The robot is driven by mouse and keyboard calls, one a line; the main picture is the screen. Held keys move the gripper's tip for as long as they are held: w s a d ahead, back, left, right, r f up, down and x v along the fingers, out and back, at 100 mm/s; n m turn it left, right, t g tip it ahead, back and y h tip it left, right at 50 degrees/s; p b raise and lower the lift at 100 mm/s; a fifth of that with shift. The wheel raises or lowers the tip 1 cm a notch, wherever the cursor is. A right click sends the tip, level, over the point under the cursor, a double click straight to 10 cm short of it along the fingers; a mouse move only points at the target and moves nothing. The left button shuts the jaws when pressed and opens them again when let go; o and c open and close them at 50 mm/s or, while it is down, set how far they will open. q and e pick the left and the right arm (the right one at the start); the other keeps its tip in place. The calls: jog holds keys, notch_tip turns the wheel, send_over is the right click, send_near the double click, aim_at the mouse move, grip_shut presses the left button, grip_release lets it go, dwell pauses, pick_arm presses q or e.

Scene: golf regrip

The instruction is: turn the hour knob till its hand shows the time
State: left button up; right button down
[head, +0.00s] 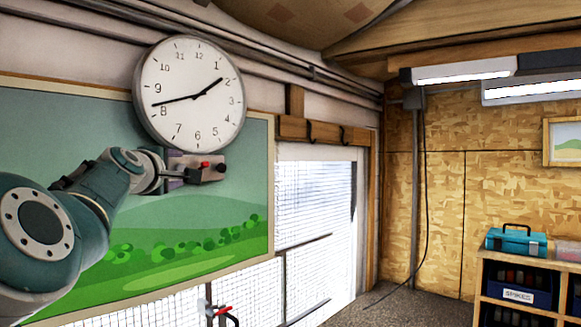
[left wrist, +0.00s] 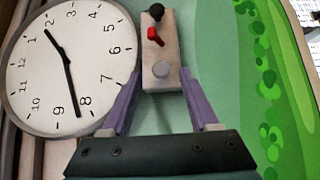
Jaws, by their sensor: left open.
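The round white clock (head: 178,82) hangs on the wall; it also shows, turned, in the left wrist view (left wrist: 35,75). Its short hand points between 1 and 2, nearer 2, its long hand just past 8. Right below it is a pale control box (head: 213,174) with a red knob (left wrist: 155,36), a black knob (left wrist: 156,12) and a round grey knob (left wrist: 161,71). I cannot tell which knob is the hour knob. My left gripper (left wrist: 161,80) is open, its purple fingers on either side of the grey knob; contact is unclear. My right gripper is out of view.
A green landscape mural (head: 190,235) covers the wall behind the box. To the right are a bright meshed window (head: 312,215) and a shelf (head: 530,262) with a teal toolbox (head: 516,240). A small red-and-black item (head: 221,312) shows at the bottom edge.

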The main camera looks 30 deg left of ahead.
pick_arm(q)
jog(key=shift+x, duration=0.9)
grip_shut()
